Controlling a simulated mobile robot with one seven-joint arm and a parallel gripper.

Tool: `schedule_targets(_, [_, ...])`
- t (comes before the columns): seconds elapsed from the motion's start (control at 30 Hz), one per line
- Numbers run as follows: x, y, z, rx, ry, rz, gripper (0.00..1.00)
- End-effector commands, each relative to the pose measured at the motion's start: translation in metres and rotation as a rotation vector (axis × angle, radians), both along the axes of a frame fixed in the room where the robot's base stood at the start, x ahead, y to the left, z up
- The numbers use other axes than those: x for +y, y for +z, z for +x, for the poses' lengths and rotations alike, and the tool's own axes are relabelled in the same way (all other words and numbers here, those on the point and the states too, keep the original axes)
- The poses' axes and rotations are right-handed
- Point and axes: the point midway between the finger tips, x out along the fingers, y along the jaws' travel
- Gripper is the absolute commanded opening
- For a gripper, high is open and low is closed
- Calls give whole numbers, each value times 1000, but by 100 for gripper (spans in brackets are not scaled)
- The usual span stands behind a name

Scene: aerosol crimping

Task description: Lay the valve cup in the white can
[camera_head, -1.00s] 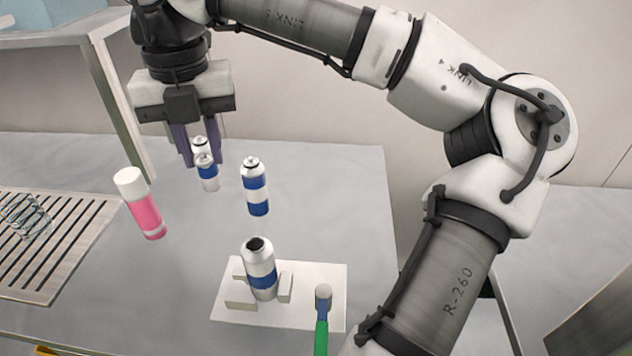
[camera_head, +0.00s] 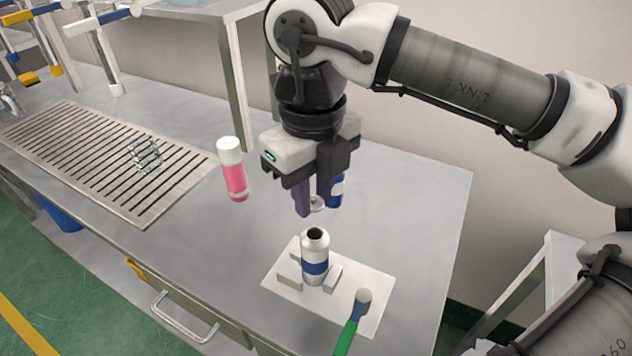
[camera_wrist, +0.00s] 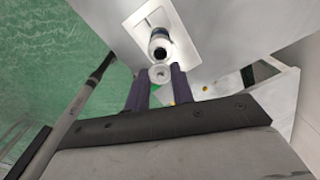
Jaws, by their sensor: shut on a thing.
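The white can (camera_head: 315,262) has a blue band and a dark open top. It stands upright between pale blocks on a white plate (camera_head: 377,318), and also shows in the wrist view (camera_wrist: 160,45). My gripper (camera_head: 316,206) points down, slightly above and behind the can's mouth. It is shut on the valve cup (camera_head: 318,203), a small pale round piece between the fingertips, partly hidden by the fingers in the head view. In the wrist view the cup (camera_wrist: 160,74) shows as a pale ring just short of the can's dark mouth, apart from it in the picture.
A blue-and-white can (camera_head: 337,190) stands behind my gripper, partly hidden. A pink bottle with a white cap (camera_head: 234,172) stands to the left. A green-handled tool (camera_head: 348,332) is at the plate's front right. A slatted panel (camera_head: 90,150) with a wire coil lies left.

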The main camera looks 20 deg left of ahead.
Motion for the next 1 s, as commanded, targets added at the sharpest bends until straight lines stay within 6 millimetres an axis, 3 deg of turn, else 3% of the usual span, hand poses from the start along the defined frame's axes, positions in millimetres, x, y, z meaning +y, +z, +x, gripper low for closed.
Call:
schedule_targets(0.5, [0,-48,0,0,-5,0,3])
schedule_targets(1.0, [0,-51,1,0,-5,0,3])
